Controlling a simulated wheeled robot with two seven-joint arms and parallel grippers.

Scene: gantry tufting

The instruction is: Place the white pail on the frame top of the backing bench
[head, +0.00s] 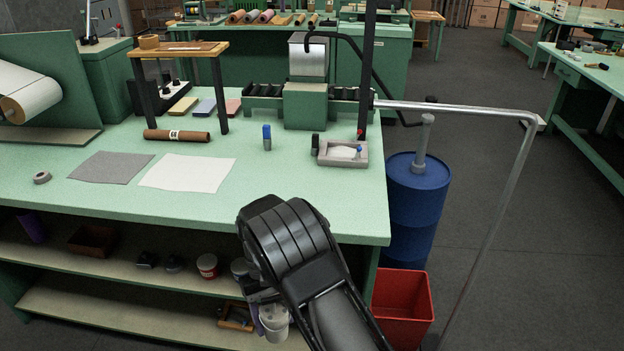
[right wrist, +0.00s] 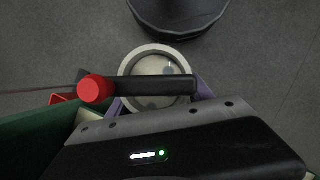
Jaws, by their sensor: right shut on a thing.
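The white pail (head: 276,326) shows low in the head view, in front of the bench's lower shelves, partly hidden by my right arm. My right gripper (head: 266,306) is shut on it. In the right wrist view the pail (right wrist: 157,51) shows its round pale rim from above, with purple finger parts on both sides. My left gripper is not in view.
A brown roll (head: 177,136), grey and white sheets, a blue bottle (head: 267,138) and a grey tray (head: 343,153) lie on the bench. A blue drum (head: 414,210) and red bin (head: 403,300) stand right. In the wrist view, a dark bar with red knob (right wrist: 95,88) crosses the pail.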

